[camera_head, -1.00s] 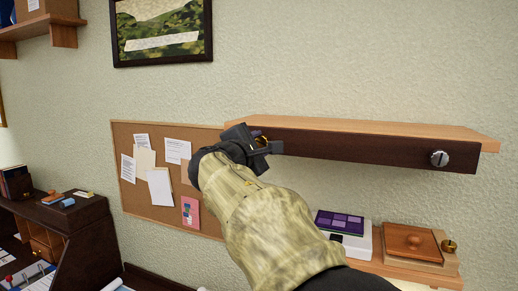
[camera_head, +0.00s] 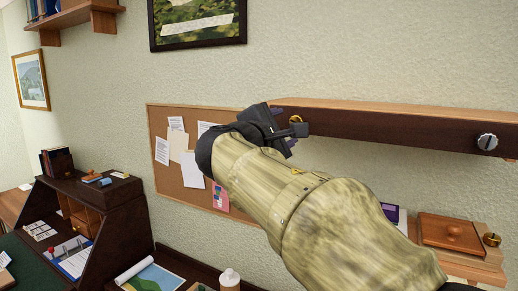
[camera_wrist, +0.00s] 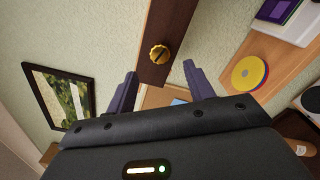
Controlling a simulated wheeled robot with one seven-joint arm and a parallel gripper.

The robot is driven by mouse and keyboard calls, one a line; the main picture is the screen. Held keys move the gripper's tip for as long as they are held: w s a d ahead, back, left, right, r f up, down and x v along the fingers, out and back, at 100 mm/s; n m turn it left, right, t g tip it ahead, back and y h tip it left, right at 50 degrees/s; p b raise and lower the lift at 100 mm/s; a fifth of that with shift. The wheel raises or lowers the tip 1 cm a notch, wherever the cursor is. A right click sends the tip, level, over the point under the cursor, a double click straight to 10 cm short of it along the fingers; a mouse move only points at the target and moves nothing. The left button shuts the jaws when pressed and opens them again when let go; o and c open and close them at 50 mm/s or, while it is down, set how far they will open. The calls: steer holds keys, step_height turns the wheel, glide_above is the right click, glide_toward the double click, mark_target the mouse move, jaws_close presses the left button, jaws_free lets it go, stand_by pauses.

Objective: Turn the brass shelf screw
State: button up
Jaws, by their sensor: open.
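The brass shelf screw (camera_head: 296,119) is a small round knob on the dark front face of the upper shelf (camera_head: 390,128), near its left end. In the wrist view the brass screw (camera_wrist: 160,53) has a ridged rim and a dark slot, and sits a little beyond the fingertips, between their lines. My gripper (camera_head: 293,134) is at the shelf's left end, close to the screw. In the wrist view my gripper (camera_wrist: 160,70) is open, one finger on each side, with nothing between them. I cannot tell any contact.
Below is a lower shelf with a wooden box (camera_head: 450,233) and a brass knob (camera_head: 492,239). A cork board (camera_head: 170,185) hangs behind my arm. A dark desk organizer (camera_head: 110,205) stands at left.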

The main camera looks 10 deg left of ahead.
steer(key=b+v, duration=0.3)
steer(key=v, duration=0.7)
steer(key=shift+s, duration=0.4)
steer(key=shift+a, duration=0.15)
steer(key=w+d+f+m+g+y, duration=0.1)
steer(key=d+f+m+g, duration=0.2)
steer(key=f, duration=0.7)
steer(key=w+d+f+g, duration=0.25)
steer(key=d+f, duration=0.25)
steer(key=f, duration=0.5)
steer(key=d+f+m+g+y, duration=0.15)
steer(key=d+f+g, duration=0.25)
steer(key=f, duration=0.6)
steer(key=s+d+f+m+g+y, duration=0.2)
steer(key=s+d+f+m, duration=0.4)
steer(key=f, duration=0.4)
steer(key=s+d+f+m+g+y, duration=0.1)
steer(key=s+d+f+m+g, duration=0.2)
steer(key=s+d+f+m, duration=0.2)
steer(key=s+f+m, duration=0.3)
steer(key=f+m, duration=0.1)
steer(key=f, duration=0.1)
steer(key=shift+d+y, duration=0.35)
steer(key=shift+d, duration=0.05)
steer(key=shift+f+m, duration=0.1)
steer(key=shift+m, duration=0.15)
